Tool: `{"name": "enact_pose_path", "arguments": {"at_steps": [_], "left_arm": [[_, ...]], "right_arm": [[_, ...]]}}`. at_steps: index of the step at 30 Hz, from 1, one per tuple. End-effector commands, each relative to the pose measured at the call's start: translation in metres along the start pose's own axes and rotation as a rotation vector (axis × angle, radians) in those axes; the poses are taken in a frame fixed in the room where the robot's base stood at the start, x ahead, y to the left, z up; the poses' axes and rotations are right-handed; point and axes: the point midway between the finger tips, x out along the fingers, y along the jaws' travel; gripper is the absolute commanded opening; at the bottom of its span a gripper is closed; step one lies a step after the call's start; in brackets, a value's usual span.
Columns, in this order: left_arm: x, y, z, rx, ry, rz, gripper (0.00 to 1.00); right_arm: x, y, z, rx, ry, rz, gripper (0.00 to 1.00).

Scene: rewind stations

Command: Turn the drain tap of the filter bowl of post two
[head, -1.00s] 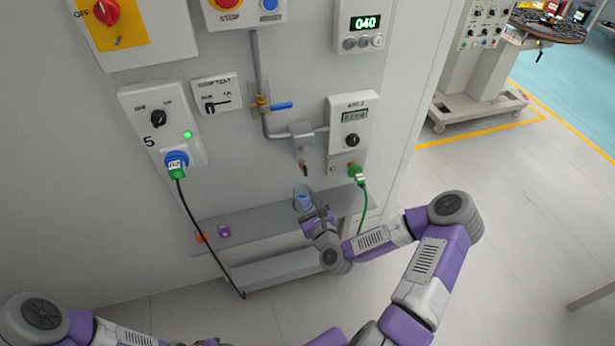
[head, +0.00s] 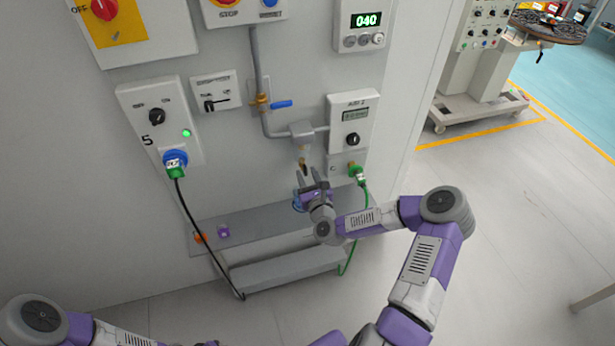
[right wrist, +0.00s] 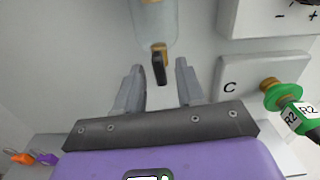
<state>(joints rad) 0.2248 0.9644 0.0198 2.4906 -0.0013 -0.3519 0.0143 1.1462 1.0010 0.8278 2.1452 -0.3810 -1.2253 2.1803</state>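The filter bowl (right wrist: 153,20) is a clear cup at the top of the right wrist view. A brass drain fitting (right wrist: 158,47) with a small dark tap lever (right wrist: 160,70) hangs below it. In the head view the tap (head: 303,163) shows small under the grey filter head (head: 302,130). My right gripper (head: 307,178) is just below it, fingers pointing up. In the right wrist view the gripper (right wrist: 159,85) is open, with the dark lever above and between the finger tips; I see no contact. My left gripper is out of view; only part of its arm shows.
A blue cup (head: 298,204) stands on the grey shelf (head: 262,222), mostly hidden by my right gripper. A green plug (head: 360,175) with a hanging green cable is right of the tap. A blue-handled valve (head: 281,104) sits up left on the pipe.

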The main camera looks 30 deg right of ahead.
Motion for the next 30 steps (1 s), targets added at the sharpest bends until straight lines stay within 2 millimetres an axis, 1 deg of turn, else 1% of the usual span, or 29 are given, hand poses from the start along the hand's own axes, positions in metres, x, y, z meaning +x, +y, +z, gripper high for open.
{"name": "enact_pose_path", "arguments": {"at_steps": [2,9,20,26,30], "left_arm": [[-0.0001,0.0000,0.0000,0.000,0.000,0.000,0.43],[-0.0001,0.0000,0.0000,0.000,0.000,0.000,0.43],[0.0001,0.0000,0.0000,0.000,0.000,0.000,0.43],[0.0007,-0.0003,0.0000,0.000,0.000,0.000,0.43],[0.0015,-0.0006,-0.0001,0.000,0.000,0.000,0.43]], "right_arm": [[-0.0002,0.0000,0.0000,0.000,0.000,0.000,0.37],[-0.0004,0.0001,-0.0001,0.000,0.000,0.000,0.00],[-0.0005,0.0001,-0.0003,-0.022,0.001,0.000,0.00],[-0.0004,-0.0002,-0.0001,-0.108,0.000,0.000,0.00],[-0.0004,0.0000,-0.0005,-0.211,0.001,0.001,0.00]]}}
